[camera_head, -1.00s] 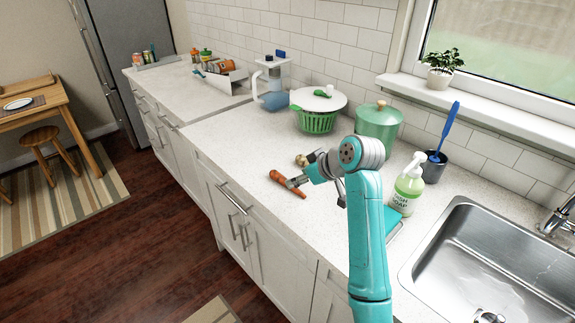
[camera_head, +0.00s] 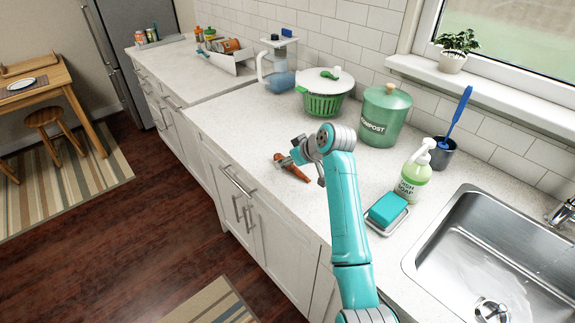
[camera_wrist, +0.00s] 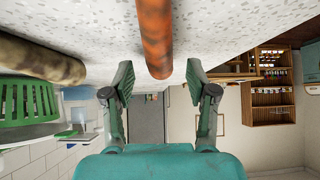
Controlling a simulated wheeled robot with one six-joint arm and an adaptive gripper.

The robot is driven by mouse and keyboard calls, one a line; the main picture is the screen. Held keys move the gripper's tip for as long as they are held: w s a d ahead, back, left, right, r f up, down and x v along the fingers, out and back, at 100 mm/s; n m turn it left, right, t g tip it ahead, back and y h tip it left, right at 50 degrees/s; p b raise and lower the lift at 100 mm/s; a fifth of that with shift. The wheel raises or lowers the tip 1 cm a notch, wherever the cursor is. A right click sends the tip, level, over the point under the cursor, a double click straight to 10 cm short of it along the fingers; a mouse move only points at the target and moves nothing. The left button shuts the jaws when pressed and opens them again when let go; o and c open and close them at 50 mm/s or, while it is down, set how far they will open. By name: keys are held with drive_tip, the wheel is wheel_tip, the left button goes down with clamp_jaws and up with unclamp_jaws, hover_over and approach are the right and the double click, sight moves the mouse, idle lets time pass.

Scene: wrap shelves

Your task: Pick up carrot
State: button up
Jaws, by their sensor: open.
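The orange-brown carrot (camera_head: 295,173) lies on the white speckled counter near its front edge, partly hidden by my gripper in the head view. My gripper (camera_head: 289,160) is over the carrot there. In the wrist view, the carrot (camera_wrist: 155,38) runs down from the top edge, and its end lies between the two open fingers of my gripper (camera_wrist: 157,82). Gaps show on both sides, and neither finger appears to touch it.
A brown, rounded item (camera_wrist: 42,62) lies beside the carrot in the wrist view. A green colander (camera_head: 322,104), a compost bin (camera_head: 385,118), a soap bottle (camera_head: 413,178) and a teal sponge (camera_head: 388,208) stand farther back or right. The sink (camera_head: 490,255) is at right.

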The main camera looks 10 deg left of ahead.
drive_tip(key=shift+w+a+f, duration=0.3)
drive_tip(key=shift+f, duration=0.15)
clamp_jaws()
